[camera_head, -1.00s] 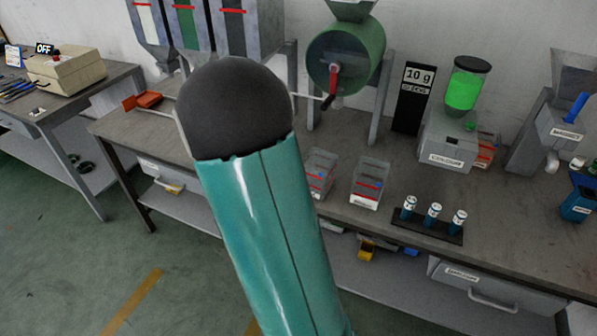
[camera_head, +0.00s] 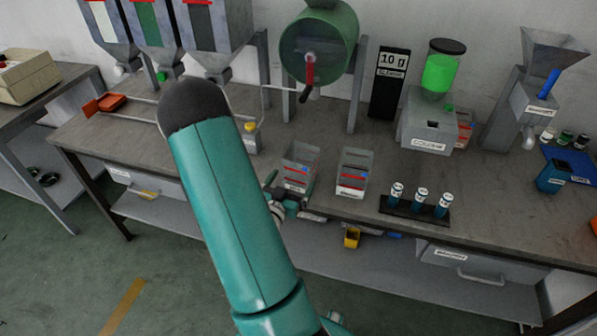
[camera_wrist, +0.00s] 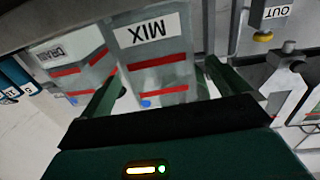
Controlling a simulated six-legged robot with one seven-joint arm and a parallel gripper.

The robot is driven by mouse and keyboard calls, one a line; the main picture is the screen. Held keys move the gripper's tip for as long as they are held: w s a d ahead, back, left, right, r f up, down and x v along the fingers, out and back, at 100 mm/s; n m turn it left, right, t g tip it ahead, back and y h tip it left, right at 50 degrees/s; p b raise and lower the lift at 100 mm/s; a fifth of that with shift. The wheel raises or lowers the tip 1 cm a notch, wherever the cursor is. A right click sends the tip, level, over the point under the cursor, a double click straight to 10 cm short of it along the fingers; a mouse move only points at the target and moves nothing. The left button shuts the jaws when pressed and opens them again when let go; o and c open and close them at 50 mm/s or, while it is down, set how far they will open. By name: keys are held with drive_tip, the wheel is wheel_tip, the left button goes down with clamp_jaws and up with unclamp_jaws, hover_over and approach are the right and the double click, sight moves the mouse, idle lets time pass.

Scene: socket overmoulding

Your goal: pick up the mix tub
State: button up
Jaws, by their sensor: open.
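The mix tub (camera_head: 299,167) is a clear, open-topped tub with red bands. It stands on the bench near the front edge, the left one of two similar tubs. In the wrist view the mix tub (camera_wrist: 160,70) appears upside down, with its MIX label readable. My gripper (camera_wrist: 162,72) is open, one green finger to each side of the tub, with a gap at the right finger. I cannot tell how far the fingers reach along it. In the head view my gripper (camera_head: 287,194) is low at the tub's front left, partly hidden by my arm.
A second tub (camera_head: 354,174) stands close on the right. A rack of vials (camera_head: 414,207) is further right. The colour dispenser (camera_head: 428,125) and a 10 g sign (camera_head: 388,85) stand behind. A green drum (camera_head: 318,45) with a crank is behind the tubs. A yellow-tipped outlet (camera_wrist: 263,36) is near my right finger.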

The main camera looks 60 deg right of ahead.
sight(306, 156)
drive_tip(key=d, duration=0.6)
drive_tip(key=shift+r, duration=0.35)
drive_tip(key=shift+w+d, duration=0.1)
drive_tip(key=shift+d, duration=0.4)
drive_tip(key=c, duration=0.9)
drive_tip(key=shift+r, duration=0.1)
